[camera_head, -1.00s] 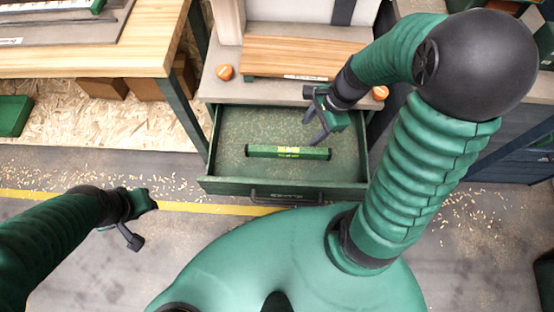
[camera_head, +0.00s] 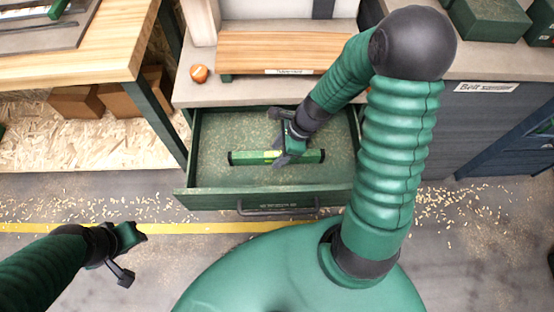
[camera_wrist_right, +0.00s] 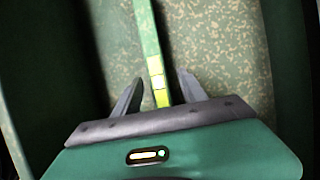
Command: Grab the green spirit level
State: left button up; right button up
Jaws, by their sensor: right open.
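The green spirit level (camera_head: 309,156) lies flat on the floor of an open green drawer (camera_head: 208,167) in the head view, its long side running left to right. My right gripper (camera_head: 281,160) is down in the drawer over the level's middle and hides part of it. In the right wrist view the level (camera_wrist_right: 149,35) runs between the two open fingers of the right gripper (camera_wrist_right: 158,92), near its yellow-green vials, with a gap to each finger. My left gripper (camera_head: 130,252) hangs over the floor at lower left, away from the drawer; its jaw opening is unclear.
A wooden board (camera_head: 275,50) lies on the counter above the drawer, with an orange round object (camera_head: 199,73) at its left. A wooden workbench (camera_head: 80,62) stands at left.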

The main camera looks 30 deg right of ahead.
jog(key=shift+w+a+f, duration=0.15)
jog(key=shift+a+f, duration=0.1)
jog(key=shift+f, duration=0.3)
jog(key=shift+a+r, duration=0.1)
jog(key=shift+r, duration=0.1)
pick_arm(q)
jog(key=shift+a+f, duration=0.1)
jog(key=shift+f, duration=0.2)
pick_arm(e)
grip_shut()
pick_arm(q)
jog(key=shift+r, duration=0.1)
